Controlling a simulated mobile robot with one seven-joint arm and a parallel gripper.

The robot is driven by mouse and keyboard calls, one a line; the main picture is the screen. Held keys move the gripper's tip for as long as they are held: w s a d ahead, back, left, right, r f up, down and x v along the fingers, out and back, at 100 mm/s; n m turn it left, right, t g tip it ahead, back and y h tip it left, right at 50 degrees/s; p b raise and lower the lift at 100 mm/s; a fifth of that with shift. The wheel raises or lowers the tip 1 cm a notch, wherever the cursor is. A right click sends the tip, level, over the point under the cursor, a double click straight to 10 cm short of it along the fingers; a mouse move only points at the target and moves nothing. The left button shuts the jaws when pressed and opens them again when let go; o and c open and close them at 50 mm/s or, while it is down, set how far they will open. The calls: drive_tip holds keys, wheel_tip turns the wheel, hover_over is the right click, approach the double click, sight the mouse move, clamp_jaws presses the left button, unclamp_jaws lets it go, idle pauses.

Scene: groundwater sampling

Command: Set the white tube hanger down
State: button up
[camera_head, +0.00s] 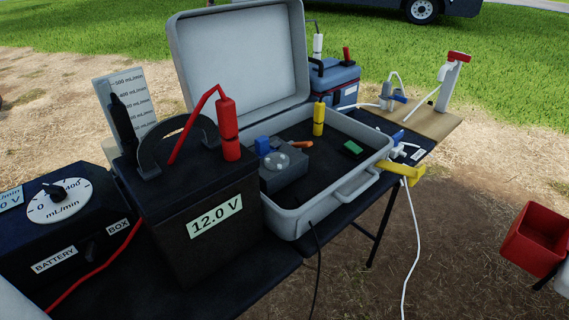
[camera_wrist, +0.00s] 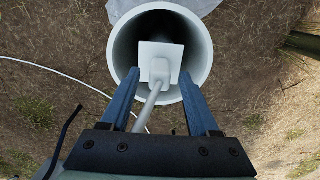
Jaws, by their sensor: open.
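In the wrist view, the white tube hanger (camera_wrist: 154,92) shows as a pale stem with a small block and a square plate at its far end. The plate lies in line with the mouth of a wide pale pipe (camera_wrist: 205,50); I cannot tell whether it touches the pipe. My gripper (camera_wrist: 159,84) is open, its two blue fingers apart on either side of the stem, with a gap to each. I cannot make out this hanger or my gripper in the head view.
A thin white tube (camera_wrist: 45,62) runs over dry ground left of the pipe. In the head view, a dark table holds a 12.0 V battery (camera_head: 200,250), an open grey case (camera_head: 300,222) and a control box (camera_head: 95,225). A red bin (camera_head: 535,240) stands at right.

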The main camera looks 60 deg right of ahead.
wheel_tip(320, 180, up, 10)
drive_tip(key=p, duration=0.3)
idle(0.5)
